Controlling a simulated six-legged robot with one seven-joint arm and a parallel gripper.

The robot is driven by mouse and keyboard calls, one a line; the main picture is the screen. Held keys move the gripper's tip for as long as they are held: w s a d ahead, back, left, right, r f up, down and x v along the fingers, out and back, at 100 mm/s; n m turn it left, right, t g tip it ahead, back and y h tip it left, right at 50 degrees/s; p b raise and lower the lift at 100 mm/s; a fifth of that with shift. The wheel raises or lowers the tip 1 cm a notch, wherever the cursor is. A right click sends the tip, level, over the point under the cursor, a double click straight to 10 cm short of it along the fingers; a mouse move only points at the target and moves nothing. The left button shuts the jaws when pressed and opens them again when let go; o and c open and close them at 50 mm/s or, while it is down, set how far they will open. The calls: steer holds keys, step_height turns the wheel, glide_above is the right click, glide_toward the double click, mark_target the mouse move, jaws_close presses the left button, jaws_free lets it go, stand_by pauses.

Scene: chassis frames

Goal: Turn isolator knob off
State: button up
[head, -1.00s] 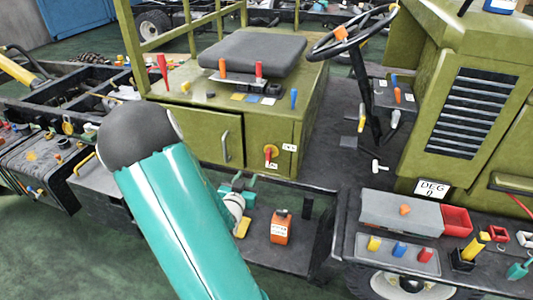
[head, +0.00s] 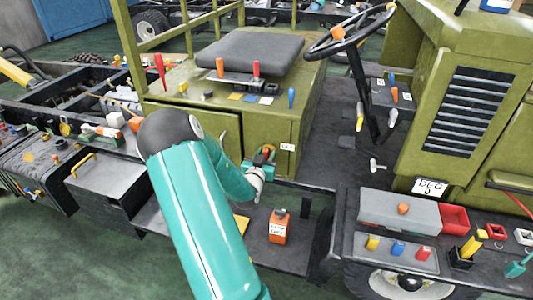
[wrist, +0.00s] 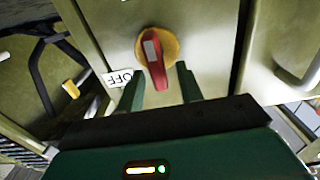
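The isolator knob (wrist: 152,62) is a red handle on a round yellow plate (wrist: 170,48), set on the olive cabinet face below the seat. In the wrist view, its handle points down the picture, slightly tilted, not toward the upside-down OFF label (wrist: 117,78) at its left. My gripper (wrist: 160,75) is open, with one green finger on each side of the handle's lower end and gaps visible on both sides. In the head view, my gripper (head: 262,163) is in front of the cabinet and partly covers the knob (head: 268,151). The OFF label (head: 288,147) shows to its right.
The cabinet door (head: 200,136) with a handle is left of the knob; the handle (wrist: 300,75) shows right in the wrist view. A ledge below carries an orange box (head: 278,228). A steering wheel (head: 350,32) and pedals stand to the right.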

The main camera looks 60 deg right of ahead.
steer(key=shift+d, duration=0.55)
steer(key=shift+c, duration=0.3)
jaws_close()
